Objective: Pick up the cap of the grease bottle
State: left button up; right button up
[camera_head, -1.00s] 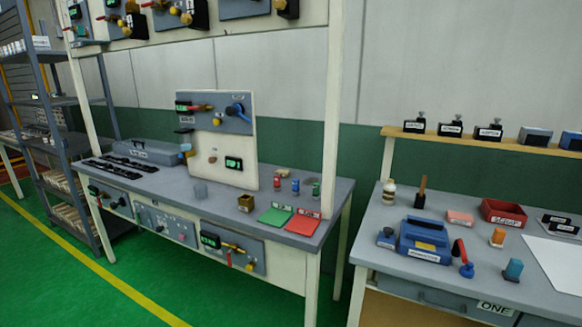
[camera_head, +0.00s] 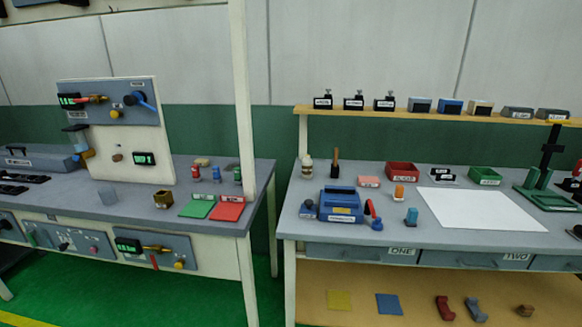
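A small orange-topped item (camera_head: 399,191) and a blue-topped item (camera_head: 412,216) also stand on that bench. Neither of my grippers is in view.
The right-hand workbench (camera_head: 300,222) also holds a blue box (camera_head: 340,206), a dark brown upright tool (camera_head: 335,165), a red tray (camera_head: 402,171), a white sheet (camera_head: 480,209) and a green tray (camera_head: 485,175). The left bench (camera_head: 120,210) carries panels. A gap separates the benches.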

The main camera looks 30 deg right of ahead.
aim_at(376, 226)
jog(key=z, duration=1.65)
